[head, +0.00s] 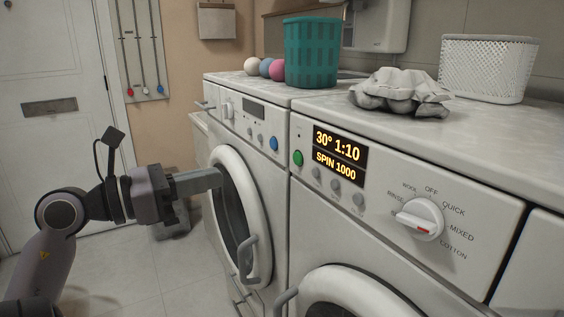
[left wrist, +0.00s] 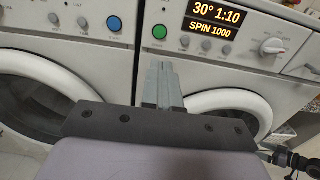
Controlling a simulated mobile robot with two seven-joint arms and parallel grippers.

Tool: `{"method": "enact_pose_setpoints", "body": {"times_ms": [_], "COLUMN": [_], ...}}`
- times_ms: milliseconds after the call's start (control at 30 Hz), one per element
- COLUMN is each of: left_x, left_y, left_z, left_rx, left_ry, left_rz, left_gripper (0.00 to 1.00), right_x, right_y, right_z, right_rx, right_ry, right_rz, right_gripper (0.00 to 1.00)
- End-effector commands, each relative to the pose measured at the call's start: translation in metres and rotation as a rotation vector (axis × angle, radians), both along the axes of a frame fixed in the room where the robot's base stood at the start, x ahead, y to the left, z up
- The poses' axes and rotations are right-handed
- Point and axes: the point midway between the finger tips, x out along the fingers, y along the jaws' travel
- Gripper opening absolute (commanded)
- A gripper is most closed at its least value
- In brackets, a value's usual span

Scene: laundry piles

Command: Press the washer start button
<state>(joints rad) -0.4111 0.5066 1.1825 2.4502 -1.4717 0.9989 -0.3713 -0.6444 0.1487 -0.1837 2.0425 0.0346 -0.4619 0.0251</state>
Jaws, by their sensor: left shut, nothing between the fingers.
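The washer (head: 400,185) is the right machine, with a lit display (head: 340,155) reading 30° 1:10 and SPIN 1000. A round green button (head: 298,158) sits left of the display; it also shows in the left wrist view (left wrist: 160,32). My left gripper (head: 219,177) is shut and empty. In the head view its fingertips lie left of and lower than the green button, in front of the left machine's door. In the left wrist view the fingertips (left wrist: 160,66) point up toward the panel, just below the green button in the picture and apart from it.
The left machine (head: 280,200) has a blue button (head: 274,143) and a round door with a handle. A program dial (head: 419,219) is on the washer's right.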

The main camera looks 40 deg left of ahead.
Motion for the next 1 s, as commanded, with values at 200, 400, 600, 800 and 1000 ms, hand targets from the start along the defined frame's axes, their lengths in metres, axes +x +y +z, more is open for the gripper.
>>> {"method": "enact_pose_setpoints", "body": {"times_ms": [200,400,600,800,1000], "left_x": [0.017,0.042,0.067,0.093,0.115], "left_y": [-0.005,-0.012,-0.02,-0.027,-0.033], "left_z": [0.001,0.002,0.002,0.002,0.002], "left_rx": [0.001,-0.001,0.0,0.0,0.0], "left_ry": [0.0,0.0,0.0,-0.001,0.0], "left_rz": [-0.003,-0.003,-0.003,-0.002,-0.002], "left_gripper": [0.0,0.0,0.0,0.0,0.0], "right_x": [0.001,0.002,0.003,0.002,0.002], "right_y": [0.0,0.0,-0.002,-0.004,-0.006], "right_z": [0.004,0.009,0.013,0.015,0.019], "right_rx": [0.0,-0.004,-0.008,-0.014,-0.018], "right_ry": [-0.003,-0.009,-0.012,-0.012,-0.016], "right_rz": [0.0,0.002,0.0,-0.001,-0.002], "right_gripper": [1.0,1.0,1.0,1.0,1.0]}}
